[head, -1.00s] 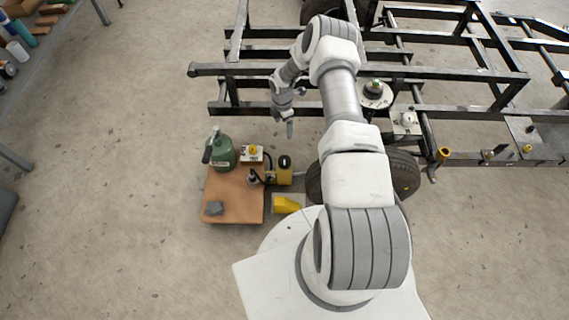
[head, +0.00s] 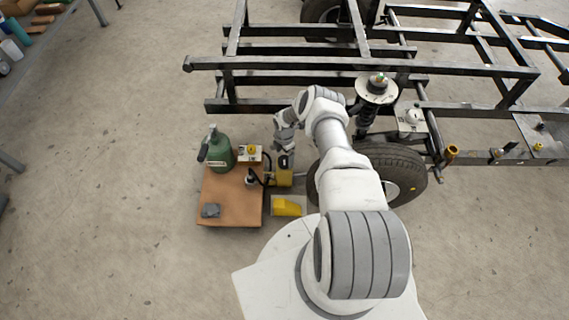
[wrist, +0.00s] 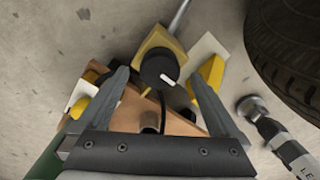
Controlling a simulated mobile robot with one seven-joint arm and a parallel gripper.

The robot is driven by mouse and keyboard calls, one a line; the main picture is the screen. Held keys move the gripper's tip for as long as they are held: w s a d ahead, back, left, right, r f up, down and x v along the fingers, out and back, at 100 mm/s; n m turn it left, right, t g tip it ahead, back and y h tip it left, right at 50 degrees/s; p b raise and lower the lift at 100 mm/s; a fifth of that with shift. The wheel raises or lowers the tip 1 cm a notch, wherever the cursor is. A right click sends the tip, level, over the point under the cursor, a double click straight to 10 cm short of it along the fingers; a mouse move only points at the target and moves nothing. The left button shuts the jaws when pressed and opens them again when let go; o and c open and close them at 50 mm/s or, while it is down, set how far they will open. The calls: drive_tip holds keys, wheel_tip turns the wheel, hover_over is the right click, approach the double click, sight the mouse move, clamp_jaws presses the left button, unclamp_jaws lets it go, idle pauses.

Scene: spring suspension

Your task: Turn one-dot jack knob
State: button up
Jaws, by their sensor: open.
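A yellow jack block (wrist: 157,45) with a round black knob (wrist: 159,69) shows in the upper middle of the wrist view. The knob has a white mark near its lower right edge. I cannot make out a one-dot mark. In the head view the yellow block (head: 284,179) stands at the right edge of the brown board. My gripper (head: 286,150) is above it and partly hides the knob. In the wrist view my gripper (wrist: 160,76) is open, its fingers on both sides of the knob, apparently apart from it.
A tire (head: 405,165) and black frame stand close right.

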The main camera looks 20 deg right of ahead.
sight(284, 160)
drive_tip(key=shift+f+b, duration=0.6)
drive_tip(key=shift+f, duration=1.25)
drive_tip(key=c, duration=1.4)
